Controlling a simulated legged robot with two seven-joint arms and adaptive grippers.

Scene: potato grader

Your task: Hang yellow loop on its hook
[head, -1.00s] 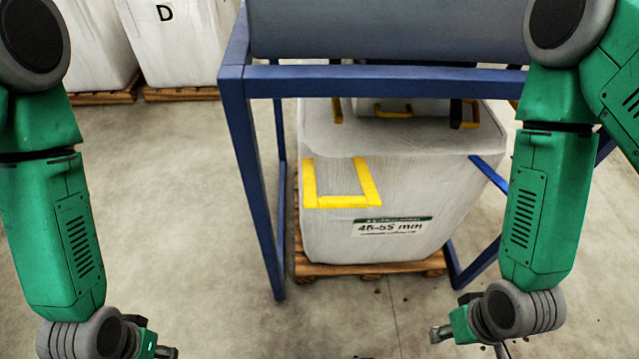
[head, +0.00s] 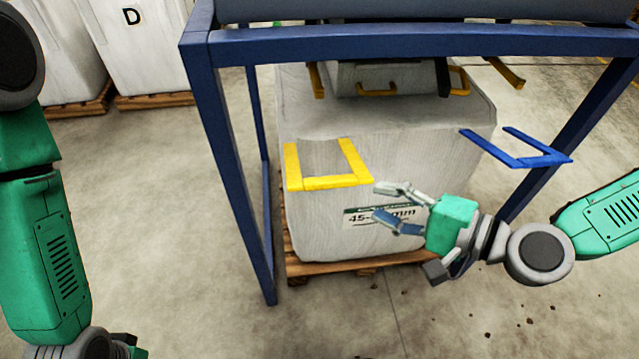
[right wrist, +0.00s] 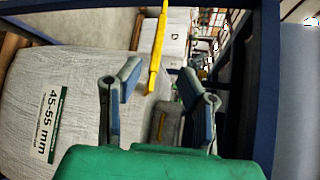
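The yellow loop (head: 328,183) stands out from the upper front left of the white bulk bag in the head view. In the right wrist view the yellow loop (right wrist: 157,52) shows nearly edge-on, beyond and between the fingertips. My right gripper (head: 386,203) is open and empty, just right of the loop's right corner and in front of the bag's label. Its spread fingers also show in the right wrist view (right wrist: 160,84). My left gripper (head: 126,346) is mostly cut off at the bottom edge. I cannot tell which yellow piece under the frame is the hook.
The bag (head: 430,150) stands on a pallet (head: 335,268) within a blue frame (head: 225,150). Yellow brackets (head: 378,91) surround the grey spout above it. A blue loop (head: 530,160) stands out at the right. Bags on pallets stand back left. Floor at the left is clear.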

